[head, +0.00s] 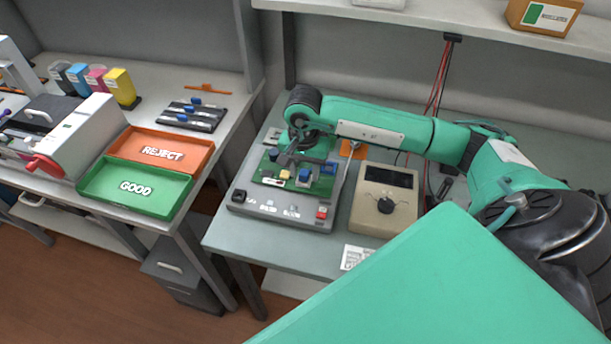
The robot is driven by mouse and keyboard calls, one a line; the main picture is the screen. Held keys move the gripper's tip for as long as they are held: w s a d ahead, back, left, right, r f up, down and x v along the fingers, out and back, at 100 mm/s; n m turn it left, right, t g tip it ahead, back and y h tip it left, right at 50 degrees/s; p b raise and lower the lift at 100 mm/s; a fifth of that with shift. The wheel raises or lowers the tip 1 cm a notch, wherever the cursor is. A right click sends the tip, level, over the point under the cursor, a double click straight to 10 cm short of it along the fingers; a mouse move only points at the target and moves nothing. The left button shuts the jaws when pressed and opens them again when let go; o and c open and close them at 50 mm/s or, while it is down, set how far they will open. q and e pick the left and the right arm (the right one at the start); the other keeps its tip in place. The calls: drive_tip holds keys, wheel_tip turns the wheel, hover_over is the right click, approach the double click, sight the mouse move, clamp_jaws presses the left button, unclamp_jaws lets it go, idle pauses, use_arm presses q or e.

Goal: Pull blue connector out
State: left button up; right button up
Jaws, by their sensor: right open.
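A green circuit board (268,181) sits on a grey test fixture (283,211) on the right-hand table. The board carries several small parts, among them a blue block (305,176) near its front right. A second blue piece (328,168) shows at the right edge and a small blue piece (273,154) at the back left. I cannot tell which is the blue connector. My right gripper (292,163) points down over the back of the board, open, its fingers small and partly merged with the parts there. I cannot tell whether it touches any. My left gripper is not in view.
A beige meter (384,205) with a dark knob stands right of the fixture, close under my right arm. A white label card (355,257) lies at the table's front. On the left table are a red REJECT tray (190,167) and a green GOOD tray (165,208).

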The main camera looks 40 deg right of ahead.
clamp_jaws()
drive_tip(key=shift+r+p, duration=0.3)
drive_tip(key=shift+r, duration=0.7)
idle(0.9)
